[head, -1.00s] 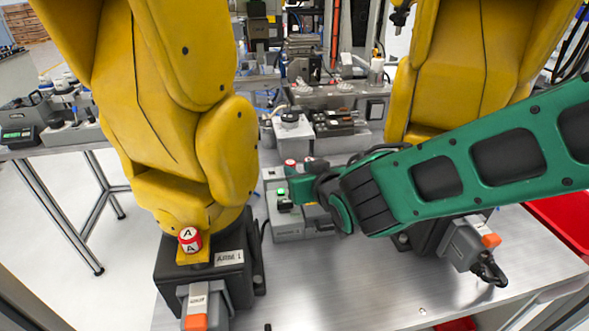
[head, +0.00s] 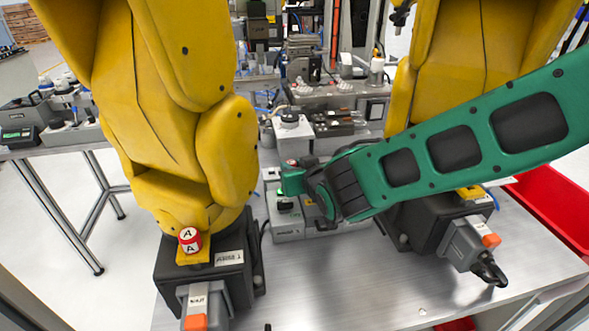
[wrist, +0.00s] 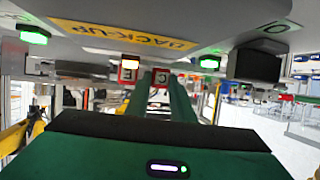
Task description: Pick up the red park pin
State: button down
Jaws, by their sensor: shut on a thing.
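My green gripper (head: 292,181) is at the small grey box (head: 290,229) between the two yellow arms, and its jaws are shut on what appears to be the red park pin. The grip itself is hidden in the head view. A bit of red (head: 291,161) shows just behind the gripper tip. I cannot tell from that view exactly how the held piece sits in the jaws.
A yellow arm with a lettered red-and-white piece (head: 190,240) on its base stands left. Another yellow arm (head: 455,70) stands right, close behind my arm. A red bin (head: 545,215) is at the right edge. The front table surface (head: 340,285) is mostly clear.

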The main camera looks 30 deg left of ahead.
notch_tip(320, 180, up, 10)
dwell(0.6)
jog(key=shift+r, duration=0.1)
dwell(0.3)
